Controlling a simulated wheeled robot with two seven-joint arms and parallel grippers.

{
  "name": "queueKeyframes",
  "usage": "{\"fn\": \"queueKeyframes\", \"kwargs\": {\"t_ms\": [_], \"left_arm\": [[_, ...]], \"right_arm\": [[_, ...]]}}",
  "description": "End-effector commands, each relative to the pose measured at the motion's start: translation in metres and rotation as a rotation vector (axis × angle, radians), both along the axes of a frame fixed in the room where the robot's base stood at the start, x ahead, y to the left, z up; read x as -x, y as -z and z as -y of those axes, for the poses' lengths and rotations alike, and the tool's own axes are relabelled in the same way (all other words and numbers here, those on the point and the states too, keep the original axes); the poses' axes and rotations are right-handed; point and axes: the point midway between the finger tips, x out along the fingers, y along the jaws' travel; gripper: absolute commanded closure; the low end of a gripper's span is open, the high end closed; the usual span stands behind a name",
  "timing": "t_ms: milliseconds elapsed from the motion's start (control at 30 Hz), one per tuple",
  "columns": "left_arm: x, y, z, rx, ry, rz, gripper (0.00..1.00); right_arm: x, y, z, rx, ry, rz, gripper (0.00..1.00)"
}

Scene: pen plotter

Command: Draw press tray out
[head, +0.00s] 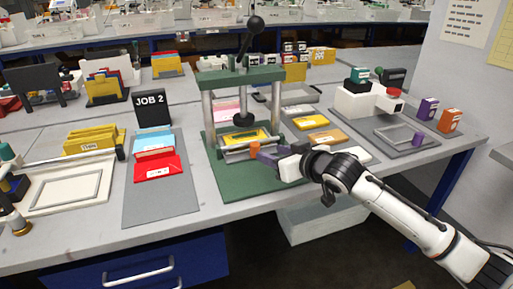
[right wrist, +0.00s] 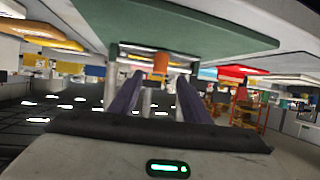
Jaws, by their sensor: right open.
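The green press (head: 238,78) stands mid-table with silver posts and a raised black lever. Its silver-edged press tray (head: 226,142) sits low between the posts and holds a yellow piece (head: 250,136). An orange grip (head: 254,149) is at the tray's front; it also shows in the right wrist view (right wrist: 160,66). My right gripper (head: 262,155) comes from the right with its purple fingers open. In the right wrist view, the orange grip lies straight ahead, in line with the gap between the fingers (right wrist: 159,80). Contact cannot be told. My left gripper is not in view.
A grey mat (head: 160,205) with red folders and a JOB 2 sign (head: 152,107) lies left of the press. Yellow and orange pads (head: 327,137) and a white machine (head: 362,103) are to the right. The green base (head: 250,185) is clear in front.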

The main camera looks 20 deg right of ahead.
Motion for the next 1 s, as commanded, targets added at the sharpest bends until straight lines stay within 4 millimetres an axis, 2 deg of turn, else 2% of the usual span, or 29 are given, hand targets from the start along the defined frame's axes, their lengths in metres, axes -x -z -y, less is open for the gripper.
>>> {"fn": "queueKeyframes", "kwargs": {"t_ms": [300, 500, 933, 1000], "left_arm": [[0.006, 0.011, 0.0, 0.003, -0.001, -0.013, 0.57], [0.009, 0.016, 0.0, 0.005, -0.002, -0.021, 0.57], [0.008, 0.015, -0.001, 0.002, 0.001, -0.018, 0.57], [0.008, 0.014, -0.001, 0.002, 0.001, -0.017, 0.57]], "right_arm": [[-0.052, 0.022, -0.013, 0.0, 0.0, 0.002, 0.57], [-0.072, 0.031, -0.018, 0.0, -0.001, 0.001, 0.57], [-0.079, 0.033, -0.019, 0.002, -0.002, 0.002, 0.57], [-0.078, 0.033, -0.019, 0.002, -0.002, 0.002, 0.69]]}}
